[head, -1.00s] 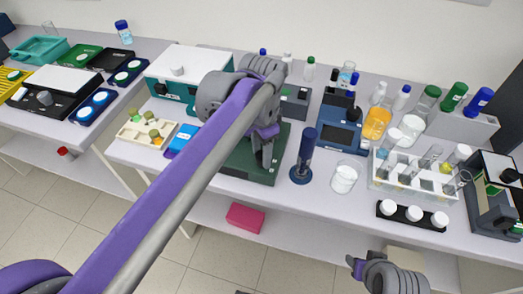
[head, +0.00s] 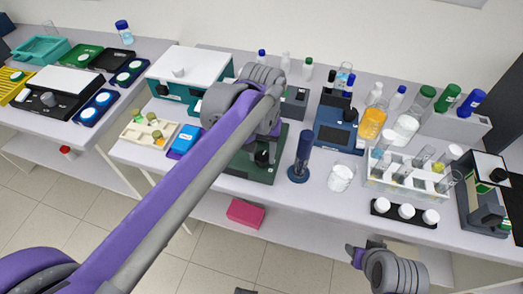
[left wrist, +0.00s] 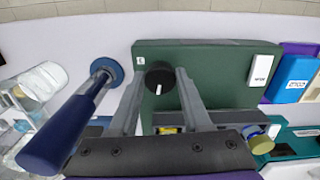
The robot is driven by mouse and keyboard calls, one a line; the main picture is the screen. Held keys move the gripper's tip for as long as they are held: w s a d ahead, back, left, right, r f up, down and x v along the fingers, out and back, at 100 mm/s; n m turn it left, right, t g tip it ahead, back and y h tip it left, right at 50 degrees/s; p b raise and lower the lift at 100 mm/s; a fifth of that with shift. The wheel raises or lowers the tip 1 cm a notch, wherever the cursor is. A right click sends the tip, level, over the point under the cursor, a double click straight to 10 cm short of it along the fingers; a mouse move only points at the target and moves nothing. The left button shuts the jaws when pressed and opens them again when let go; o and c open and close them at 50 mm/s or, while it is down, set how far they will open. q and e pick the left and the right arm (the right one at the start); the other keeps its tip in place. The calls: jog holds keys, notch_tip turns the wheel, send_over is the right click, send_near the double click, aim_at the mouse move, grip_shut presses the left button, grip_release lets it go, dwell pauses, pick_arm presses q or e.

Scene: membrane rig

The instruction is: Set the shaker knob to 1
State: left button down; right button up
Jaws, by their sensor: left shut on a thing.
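The green shaker (head: 240,165) stands at the front of the bench under my left arm, and its top is partly hidden. Its black knob (head: 262,158) also shows in the left wrist view (left wrist: 160,75), with a white pointer line toward the bottom of that picture. My left gripper (left wrist: 161,74) is shut on the knob, with one finger on each side; in the head view it comes down over the shaker (head: 268,150). A small white label (left wrist: 140,61) sits by the knob, too small to read. My right gripper (head: 361,250) is low in front of the bench, away from the shaker; its jaw state is unclear.
A dark blue upright device (head: 300,158) stands close right of the shaker. A blue box (head: 185,139) and a cream tray (head: 145,132) are to its left. A beaker (head: 341,178) and a tube rack (head: 405,186) stand further right. A pink box (head: 245,213) lies below.

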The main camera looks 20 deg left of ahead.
aim_at(262, 157)
pick_arm(q)
jog(key=shift+n, duration=1.1)
jog(key=shift+c, duration=1.8)
grip_release()
notch_tip(262, 157, up, 11)
jog(key=p, duration=0.1)
jog(key=shift+f, duration=0.1)
